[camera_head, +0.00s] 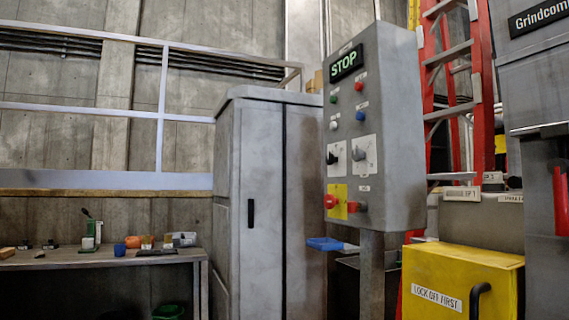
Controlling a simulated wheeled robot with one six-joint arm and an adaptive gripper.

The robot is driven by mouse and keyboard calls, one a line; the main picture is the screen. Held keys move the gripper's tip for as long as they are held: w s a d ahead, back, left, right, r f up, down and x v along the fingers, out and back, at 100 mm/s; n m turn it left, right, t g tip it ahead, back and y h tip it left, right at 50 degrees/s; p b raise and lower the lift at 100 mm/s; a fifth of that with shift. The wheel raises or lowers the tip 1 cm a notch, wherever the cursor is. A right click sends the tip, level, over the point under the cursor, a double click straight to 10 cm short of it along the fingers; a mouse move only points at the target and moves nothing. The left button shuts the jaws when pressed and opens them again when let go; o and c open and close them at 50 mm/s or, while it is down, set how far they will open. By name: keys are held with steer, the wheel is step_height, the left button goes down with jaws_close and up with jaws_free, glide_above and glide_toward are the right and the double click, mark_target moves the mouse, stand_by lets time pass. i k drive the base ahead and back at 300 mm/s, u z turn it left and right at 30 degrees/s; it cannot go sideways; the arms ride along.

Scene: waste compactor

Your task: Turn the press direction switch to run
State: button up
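A grey control box (397,130) stands on a post at centre right, its front turned partly to the left. Its lit display (346,63) reads STOP in green. Below are several small coloured buttons. Two rotary switches sit side by side on pale plates: a left one (333,158) with a dark knob and a right one (359,154). Their labels are too small to read, so I cannot tell which is the press direction switch or where either points. My gripper is not in view.
A grey cabinet (249,180) stands left of the box. A yellow box (460,262) marked LOCK OFF FIRST is at lower right, with a red ladder (474,90) behind. A blue-ended object (324,243) juts out below the control box. A workbench (100,258) stands at left.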

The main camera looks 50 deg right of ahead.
mark_target(330, 159)
steer(key=z, duration=0.5)
steer(key=i, duration=1.3)
steer(key=z, duration=1.05)
steer(key=i, duration=0.2)
steer(key=z, duration=0.05)
